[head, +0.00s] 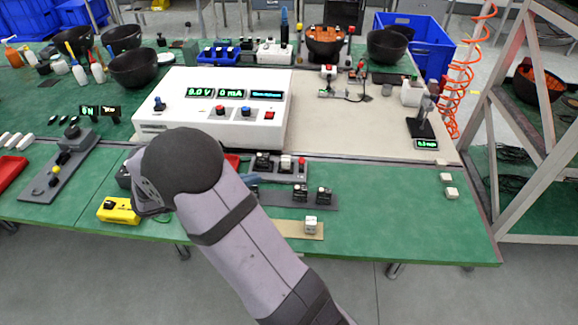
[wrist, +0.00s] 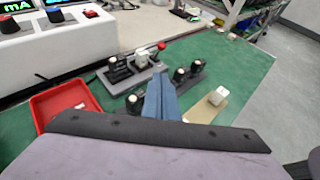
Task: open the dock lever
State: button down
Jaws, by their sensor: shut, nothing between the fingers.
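The dock (head: 278,172) is a grey base at the table's middle, with a black block, a white block and a red-topped part that may be the lever. It also shows in the wrist view (wrist: 122,85), just beyond and left of my fingers. The red-topped part (wrist: 162,46) shows there behind the fingertips. My gripper (wrist: 160,82) has blue fingers, shut and empty, pointing toward the dock. In the head view my arm hides most of it; a little blue (head: 250,179) shows at the dock's left end. I cannot tell whether the fingers touch anything.
A red tray (wrist: 55,103) lies left of the dock. Black knobbed blocks (wrist: 181,75) stand right of the fingers, and a white cube (wrist: 218,95) sits on a tan plate. A white power supply (head: 215,115) stands behind. The green table's right front is clear.

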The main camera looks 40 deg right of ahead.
jog(key=p, duration=0.2)
send_near(302, 164)
jog(key=f, duration=0.1)
jog(key=d+f, duration=0.1)
jog(key=f, duration=0.1)
jog(key=shift+w+d+f, duration=0.25)
jog(key=shift+w, duration=0.1)
jog(key=shift+d+r+p, duration=0.15)
jog(key=shift+d+p, duration=0.1)
jog(key=shift+d, duration=0.25)
jog(key=shift+d+r+p, duration=0.15)
jog(key=shift+d+p, duration=0.05)
jog(key=shift+d, duration=1.05)
jog(key=shift+w+r+p, duration=0.1)
jog(key=shift+r+p, duration=0.1)
jog(key=shift+p, duration=0.35)
jog(key=shift+d+r+y+p, duration=0.1)
jog(key=shift+y+p, duration=0.2)
